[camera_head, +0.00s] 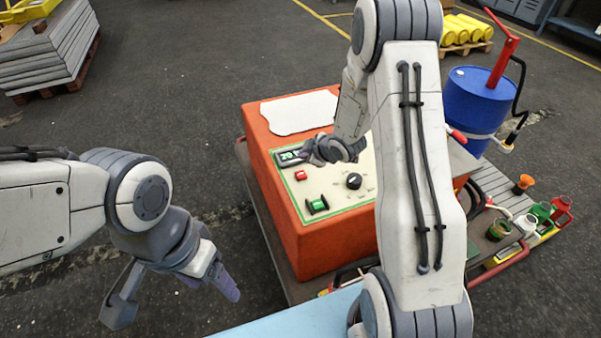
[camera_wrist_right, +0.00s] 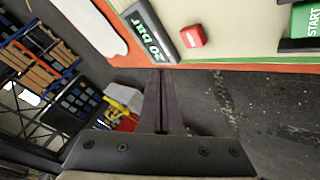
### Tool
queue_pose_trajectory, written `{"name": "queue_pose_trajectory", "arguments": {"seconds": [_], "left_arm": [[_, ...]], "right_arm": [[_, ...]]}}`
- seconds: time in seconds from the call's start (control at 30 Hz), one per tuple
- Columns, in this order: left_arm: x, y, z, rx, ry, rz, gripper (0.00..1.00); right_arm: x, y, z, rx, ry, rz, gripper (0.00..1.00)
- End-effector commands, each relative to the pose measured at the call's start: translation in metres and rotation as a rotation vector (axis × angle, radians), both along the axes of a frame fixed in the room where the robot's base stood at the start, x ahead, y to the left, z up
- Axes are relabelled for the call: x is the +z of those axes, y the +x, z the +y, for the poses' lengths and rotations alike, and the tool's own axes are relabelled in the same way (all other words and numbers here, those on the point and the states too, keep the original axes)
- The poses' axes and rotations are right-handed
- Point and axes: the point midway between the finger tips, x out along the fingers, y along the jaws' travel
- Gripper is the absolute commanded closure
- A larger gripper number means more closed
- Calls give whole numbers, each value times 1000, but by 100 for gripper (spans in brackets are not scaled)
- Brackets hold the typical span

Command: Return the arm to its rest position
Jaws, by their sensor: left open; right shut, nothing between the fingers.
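My right arm (camera_head: 415,170) reaches over the orange control box (camera_head: 285,215) in the head view. My right gripper is partly hidden behind its own wrist, near the display (camera_head: 290,156) on the box's panel. In the right wrist view, the right gripper (camera_wrist_right: 158,75) is shut and empty, its tips close to the panel edge below the display reading "20" (camera_wrist_right: 150,35). I cannot tell whether the tips touch the box. My left gripper (camera_head: 178,300) is open and empty at the lower left, apart from the box.
The panel has a red button (camera_head: 300,175), a green switch (camera_head: 317,205) and a black knob (camera_head: 354,181). A blue drum (camera_head: 474,105) and several colored containers stand right of the box. A light blue surface (camera_head: 300,318) is in front.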

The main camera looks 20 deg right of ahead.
Motion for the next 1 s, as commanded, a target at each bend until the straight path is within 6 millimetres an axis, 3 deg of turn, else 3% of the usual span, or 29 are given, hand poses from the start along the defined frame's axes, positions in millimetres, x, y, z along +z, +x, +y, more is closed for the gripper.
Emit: {"name": "queue_pose_trajectory", "arguments": {"seconds": [0.5, 0.67, 0.77, 0.87, 1.0], "left_arm": [[0, 0, 0, 0, 0, 0, 28], [1, 0, 0, 0, 0, 0, 28], [3, 0, 0, 0, 0, 0, 28], [4, 0, 0, 0, 0, 0, 28], [6, 0, 0, 0, 0, 0, 28]], "right_arm": [[1, 0, 1, -1, -1, 1, 100], [21, -7, 24, -24, -8, 48, 100], [48, -27, 59, -70, -10, 128, 100], [77, -68, 99, -138, 4, 233, 100], [111, -150, 147, -219, 35, 404, 100]]}}
